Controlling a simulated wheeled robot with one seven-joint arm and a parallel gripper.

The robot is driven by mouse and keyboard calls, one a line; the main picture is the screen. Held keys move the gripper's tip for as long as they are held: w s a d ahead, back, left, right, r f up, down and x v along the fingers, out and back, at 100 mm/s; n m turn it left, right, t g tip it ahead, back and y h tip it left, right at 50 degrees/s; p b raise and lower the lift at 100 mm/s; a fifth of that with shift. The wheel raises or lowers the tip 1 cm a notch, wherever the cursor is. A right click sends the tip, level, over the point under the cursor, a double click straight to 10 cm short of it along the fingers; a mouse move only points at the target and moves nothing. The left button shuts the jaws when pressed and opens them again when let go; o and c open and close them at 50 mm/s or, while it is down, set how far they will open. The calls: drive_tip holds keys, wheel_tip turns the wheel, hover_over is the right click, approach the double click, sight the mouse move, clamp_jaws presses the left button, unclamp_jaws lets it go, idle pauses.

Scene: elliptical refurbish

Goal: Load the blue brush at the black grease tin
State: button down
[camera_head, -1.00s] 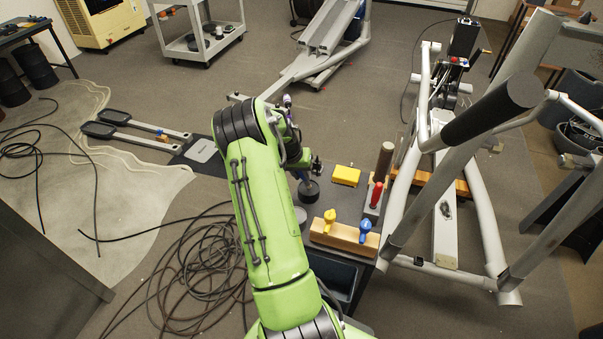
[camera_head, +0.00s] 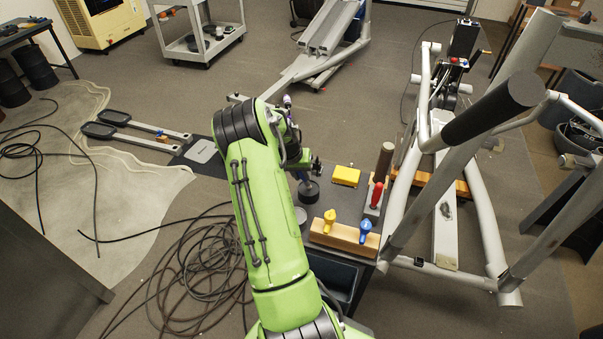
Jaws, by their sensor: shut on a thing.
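My gripper (camera_head: 314,167) is mostly hidden behind my green arm, and only its dark edge shows, low over the left part of the dark work surface. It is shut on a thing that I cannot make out. A round black tin (camera_head: 308,191), which looks like the grease tin, stands just below the gripper. I cannot tell whether the held thing touches it. A blue-handled item (camera_head: 365,229) stands in a wooden block (camera_head: 345,238) at the front of the surface, beside a yellow one (camera_head: 330,221). I cannot tell whether the blue item is a brush.
A yellow box (camera_head: 346,176) lies behind the wooden block. A red-handled item (camera_head: 376,195) and a brown upright cylinder (camera_head: 385,160) stand to its right. The grey elliptical frame (camera_head: 480,200) closes off the right side. Coiled hose (camera_head: 195,265) lies on the floor at left.

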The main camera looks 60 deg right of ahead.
drive_tip(key=shift+r+p, duration=1.85)
drive_tip(key=shift+r, duration=1.6)
